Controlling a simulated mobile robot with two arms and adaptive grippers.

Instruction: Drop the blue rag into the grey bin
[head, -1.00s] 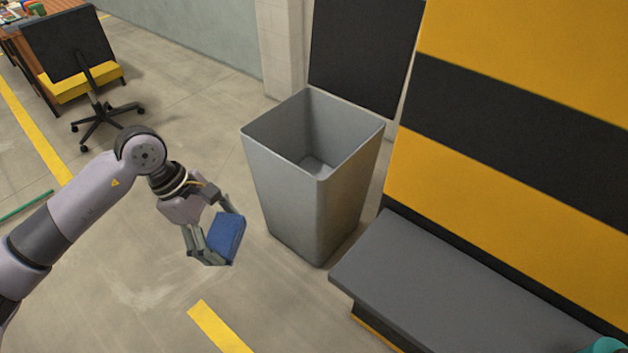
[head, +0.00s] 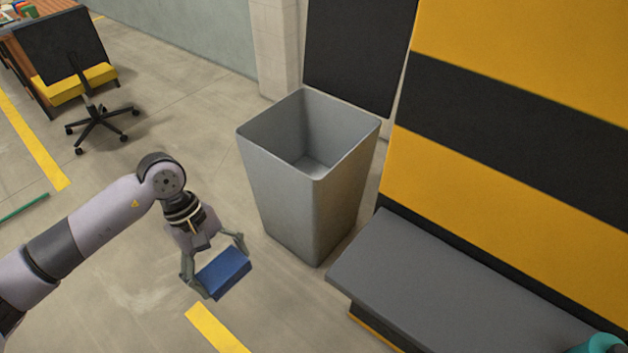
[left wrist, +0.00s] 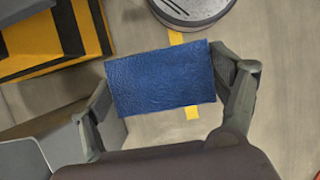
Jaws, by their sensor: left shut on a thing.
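The blue rag (head: 224,273) is a folded, block-like blue piece. My left gripper (head: 217,272) is shut on it, one finger at each end. In the left wrist view the rag (left wrist: 161,78) spans the space between the two fingers. The grey bin (head: 276,199) is a tall, open-topped container, upright on the floor, and looks empty. My left gripper with the rag is in front of the bin and to its left, lower in the picture than the rim and outside the bin. My right gripper is not in view.
A dark grey bench (head: 440,290) stands right of the bin, by a yellow and black striped wall (head: 500,130). A dark panel (head: 360,55) is behind the bin. An office chair (head: 95,115) is at the upper left.

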